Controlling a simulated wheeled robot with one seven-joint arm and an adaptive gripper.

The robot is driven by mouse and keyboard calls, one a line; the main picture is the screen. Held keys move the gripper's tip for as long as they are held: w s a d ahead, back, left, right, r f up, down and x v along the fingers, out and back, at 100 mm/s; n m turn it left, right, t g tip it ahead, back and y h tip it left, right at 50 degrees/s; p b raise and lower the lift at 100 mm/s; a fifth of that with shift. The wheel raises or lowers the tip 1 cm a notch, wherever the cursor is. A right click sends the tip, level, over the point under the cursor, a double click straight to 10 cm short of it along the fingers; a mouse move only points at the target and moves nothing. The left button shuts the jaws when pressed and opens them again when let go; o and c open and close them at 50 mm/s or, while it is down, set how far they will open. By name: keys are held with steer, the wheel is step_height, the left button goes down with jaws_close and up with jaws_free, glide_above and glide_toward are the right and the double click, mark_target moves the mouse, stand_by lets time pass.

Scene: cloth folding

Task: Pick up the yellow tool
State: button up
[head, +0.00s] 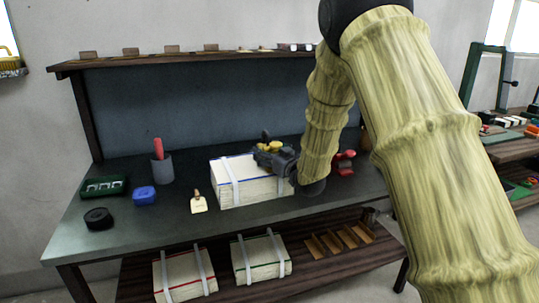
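The white strapped box (228,188) stands mid-bench. A grey cup (162,171) with a red-handled item, a blue box (145,196), a green case (104,187) and a black roll (98,218) are at left. A red item (344,162) is right of my arm. The front bench edge is clear.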

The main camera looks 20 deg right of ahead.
steer(key=shift+r, duration=0.1)
steer(key=c, duration=0.9)
steer(key=shift+r, duration=0.1)
